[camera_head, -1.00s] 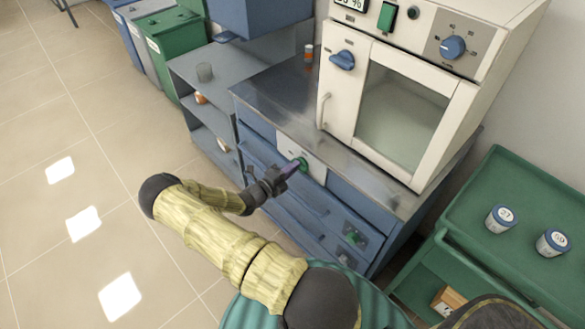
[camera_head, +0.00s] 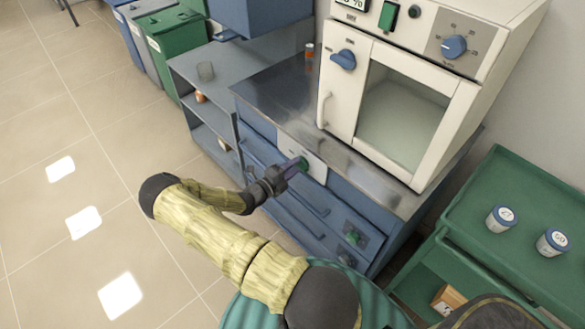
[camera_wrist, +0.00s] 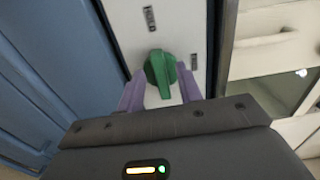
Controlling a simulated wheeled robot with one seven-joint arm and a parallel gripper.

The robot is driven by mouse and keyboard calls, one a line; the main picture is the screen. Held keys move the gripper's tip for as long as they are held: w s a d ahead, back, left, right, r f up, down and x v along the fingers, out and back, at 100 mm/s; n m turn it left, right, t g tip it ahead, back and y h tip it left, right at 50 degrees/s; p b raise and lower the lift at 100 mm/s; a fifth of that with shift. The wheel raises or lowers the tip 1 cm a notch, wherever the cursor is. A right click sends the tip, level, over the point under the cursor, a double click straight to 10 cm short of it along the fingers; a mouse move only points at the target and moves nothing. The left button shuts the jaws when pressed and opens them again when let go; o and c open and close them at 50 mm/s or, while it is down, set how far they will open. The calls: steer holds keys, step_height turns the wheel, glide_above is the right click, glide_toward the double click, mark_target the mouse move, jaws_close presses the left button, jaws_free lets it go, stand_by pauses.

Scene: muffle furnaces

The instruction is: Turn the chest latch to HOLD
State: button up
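The chest latch is a green knob (camera_wrist: 161,72) on a white plate (camera_wrist: 120,22) on the blue chest front. It also shows in the head view (camera_head: 304,163), partly behind my fingers. In the wrist view its raised grip runs nearly upright, its narrow end low. A sideways dark label, seemingly HOLD, is above it; a smaller, unreadable mark is at its right. My gripper (camera_wrist: 160,90) has its two purple fingers apart, one on each side of the knob, with white plate showing between them and the grip. It also shows in the head view (camera_head: 297,167).
A white furnace (camera_head: 335,85) stands on the metal top of the blue chest (camera_head: 300,205). A lower drawer carries another green knob (camera_head: 353,237). A green cart (camera_head: 500,270) with two labelled jars is at right. Grey shelves (camera_head: 195,75) are at left. Floor at left is clear.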

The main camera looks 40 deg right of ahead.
steer(key=shift+a, duration=0.1)
steer(key=s+a+b, duration=0.1)
steer(key=a, duration=1.6)
steer(key=shift+s+b, duration=0.2)
steer(key=shift+b, duration=0.1)
